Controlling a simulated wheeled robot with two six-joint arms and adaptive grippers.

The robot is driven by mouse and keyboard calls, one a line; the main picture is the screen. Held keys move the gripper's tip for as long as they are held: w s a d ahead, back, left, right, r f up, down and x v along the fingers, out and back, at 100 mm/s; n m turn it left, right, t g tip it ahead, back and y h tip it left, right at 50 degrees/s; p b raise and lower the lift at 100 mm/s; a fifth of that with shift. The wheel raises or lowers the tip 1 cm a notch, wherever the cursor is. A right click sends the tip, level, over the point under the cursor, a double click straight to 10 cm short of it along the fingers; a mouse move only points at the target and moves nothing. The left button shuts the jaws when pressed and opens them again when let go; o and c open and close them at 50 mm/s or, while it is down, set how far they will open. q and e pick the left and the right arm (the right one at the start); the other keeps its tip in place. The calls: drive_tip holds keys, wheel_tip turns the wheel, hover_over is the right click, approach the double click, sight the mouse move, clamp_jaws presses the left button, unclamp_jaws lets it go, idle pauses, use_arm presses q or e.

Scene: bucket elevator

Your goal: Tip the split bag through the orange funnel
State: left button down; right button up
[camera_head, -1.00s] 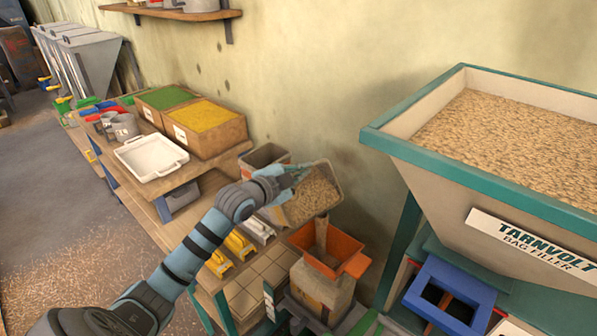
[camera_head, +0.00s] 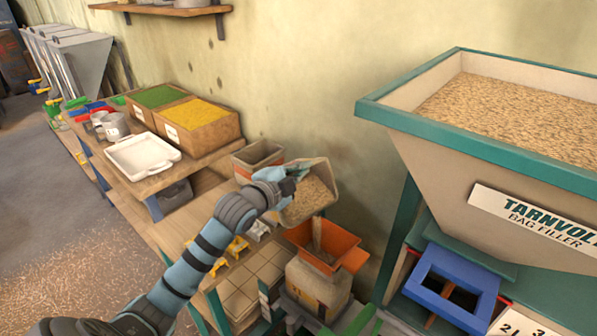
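The split bag (camera_head: 322,174) is a beige, open-mouthed container of grain, tilted with its mouth low over the orange funnel. A stream of grain (camera_head: 317,234) falls from it into the orange funnel (camera_head: 337,245). The funnel sits in the top of a tan sack (camera_head: 312,287) that stands below. My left gripper (camera_head: 297,171) is at the upper left of the split bag and appears shut on its edge; the fingertips are partly hidden. My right gripper is out of view.
The bag filler's grain hopper (camera_head: 430,145) stands close on the right, with a blue square frame (camera_head: 452,285) below. An open bin (camera_head: 258,155) stands behind my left gripper. A white tray (camera_head: 142,155) and boxes of green (camera_head: 160,96) and yellow grain (camera_head: 196,114) are on the left bench.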

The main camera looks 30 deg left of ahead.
use_arm(q)
drive_tip(key=shift+s+d+f+m+t+y+b, duration=0.1)
drive_tip(key=shift+s+d+f+m+t+b, duration=0.15)
drive_tip(key=shift+d+m+b, duration=0.25)
drive_tip(key=shift+s+d+f+m+t+y+b, duration=0.1)
drive_tip(key=shift+d+f+m+t+b, duration=0.05)
drive_tip(key=shift+d+f+m+b, duration=0.3)
drive_tip(key=shift+s+d+f+m+t+y+b, duration=0.1)
drive_tip(key=shift+s+d+f+m+t+b, duration=0.1)
drive_tip(key=shift+d+m+b, duration=0.35)
drive_tip(key=s+d+f+m+t+b, duration=0.2)
drive_tip(key=d+m, duration=0.5)
drive_tip(key=shift+s+d+m+t, duration=0.2)
drive_tip(key=shift+d+m+t, duration=0.1)
drive_tip(key=shift+m, duration=0.1)
idle(1.2)
drive_tip(key=shift+r, duration=0.1)
idle(0.7)
